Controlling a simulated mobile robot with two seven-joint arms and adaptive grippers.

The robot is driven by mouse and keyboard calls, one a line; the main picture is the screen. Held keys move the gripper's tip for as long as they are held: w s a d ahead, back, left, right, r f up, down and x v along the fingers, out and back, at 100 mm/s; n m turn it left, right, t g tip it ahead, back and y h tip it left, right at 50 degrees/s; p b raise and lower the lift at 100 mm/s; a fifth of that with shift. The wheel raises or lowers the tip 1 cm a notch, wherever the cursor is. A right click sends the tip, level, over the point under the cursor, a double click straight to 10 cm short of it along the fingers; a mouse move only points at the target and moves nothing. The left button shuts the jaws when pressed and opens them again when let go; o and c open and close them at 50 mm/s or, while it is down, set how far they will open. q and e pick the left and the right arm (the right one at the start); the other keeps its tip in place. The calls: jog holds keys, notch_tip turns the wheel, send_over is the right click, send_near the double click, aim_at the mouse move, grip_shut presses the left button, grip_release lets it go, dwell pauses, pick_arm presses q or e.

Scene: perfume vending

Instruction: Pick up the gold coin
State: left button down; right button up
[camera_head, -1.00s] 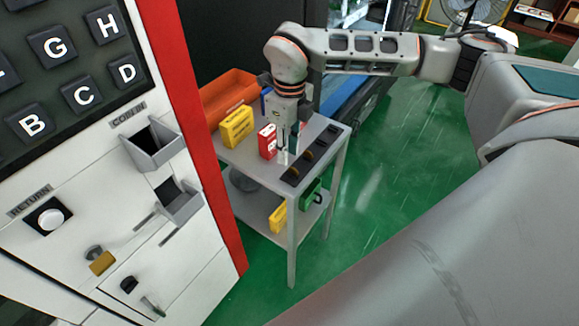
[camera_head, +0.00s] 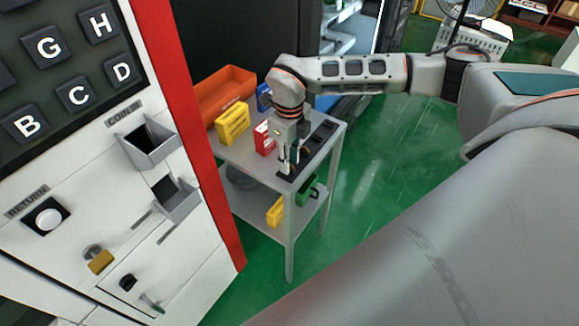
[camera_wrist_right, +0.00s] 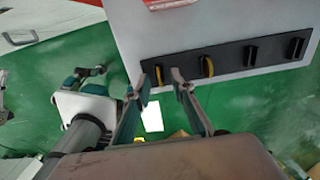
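A gold coin (camera_wrist_right: 158,75) stands on edge in a slot at the left end of a black holder (camera_wrist_right: 230,62) in the right wrist view. A second gold coin (camera_wrist_right: 207,66) stands in the slot to its right. My right gripper (camera_wrist_right: 160,80) is open, with one fingertip on each side of the end coin and gaps still showing. In the head view my right gripper (camera_head: 287,170) points down at the near end of the holder (camera_head: 321,137), and the gripper largely hides the coins there.
The holder lies on a grey two-tier cart (camera_head: 309,177). A red box (camera_head: 264,139), a yellow box (camera_head: 233,123) and an orange bin (camera_head: 225,94) stand beside it. The vending machine's coin inlet (camera_head: 149,142) is at the left.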

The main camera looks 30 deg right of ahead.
grip_shut()
jog(key=shift+r, duration=0.15)
